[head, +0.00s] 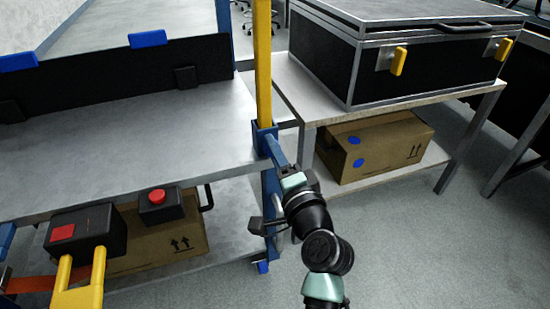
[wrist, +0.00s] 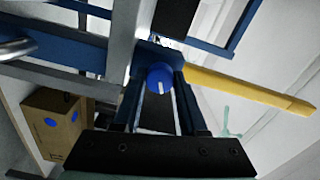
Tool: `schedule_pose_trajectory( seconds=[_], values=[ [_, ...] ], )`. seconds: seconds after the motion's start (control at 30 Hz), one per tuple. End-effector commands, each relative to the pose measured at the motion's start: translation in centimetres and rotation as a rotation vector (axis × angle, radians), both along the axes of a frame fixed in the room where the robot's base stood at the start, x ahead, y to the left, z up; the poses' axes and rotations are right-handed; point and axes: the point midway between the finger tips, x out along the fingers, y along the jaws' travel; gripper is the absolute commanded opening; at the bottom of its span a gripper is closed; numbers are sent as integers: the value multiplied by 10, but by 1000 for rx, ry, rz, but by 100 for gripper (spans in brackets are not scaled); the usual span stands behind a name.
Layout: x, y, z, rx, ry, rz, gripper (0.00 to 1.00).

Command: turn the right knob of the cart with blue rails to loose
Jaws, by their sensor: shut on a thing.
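The cart with blue rails (head: 120,135) stands at the left of the head view, with a grey top and a yellow post (head: 263,65) in a blue bracket at its right corner. My gripper (head: 283,168) is at this corner, just below the bracket. In the wrist view the right knob (wrist: 156,74) is round and blue with a white mark pointing down the picture. My gripper's fingers (wrist: 158,93) lie on both sides of the knob and are shut on it. The knob is hidden by my gripper in the head view.
A table (head: 300,90) with a black case (head: 420,60) stands close on the right. A cardboard box (head: 385,145) with blue dots is on its lower shelf. A black box with a red button (head: 90,225) is at lower left. The floor at lower right is clear.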

Motion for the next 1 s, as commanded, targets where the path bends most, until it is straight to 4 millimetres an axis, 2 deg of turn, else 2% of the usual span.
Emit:
schedule_pose_trajectory(
  seconds=[0.03, 0.6, 1.0],
  values=[
    [0, -1, -4, -44, -11, -2, 0],
    [0, -1, -4, -553, -178, 0, 0],
    [0, -1, -2, -822, -264, -1, 0]
  ],
)
